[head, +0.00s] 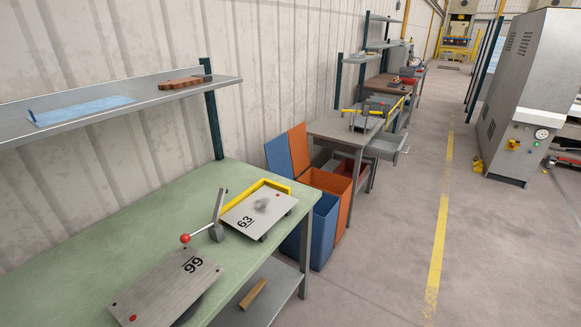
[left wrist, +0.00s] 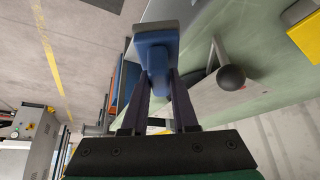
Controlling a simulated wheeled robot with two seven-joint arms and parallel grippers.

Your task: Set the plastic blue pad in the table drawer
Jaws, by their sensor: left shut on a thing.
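In the left wrist view my left gripper (left wrist: 158,76) is shut on a blue plastic pad (left wrist: 155,46), a blocky piece with a grey far face. The fingers hold it from both sides, and it is clear of the green table. Neither gripper shows in the head view. A grey table drawer (head: 386,148) sticks out, open, from the right side of the second workbench (head: 345,128) in the head view. Its inside is too small to make out. My right gripper is not in view.
The near green table (head: 95,245) holds numbered metal plates (head: 165,287) and a lever with a red ball (head: 185,239). A shelf (head: 190,88) above carries a blue sheet (head: 82,111). Blue and orange bins (head: 328,195) stand between the tables. The aisle floor (head: 400,235) is clear.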

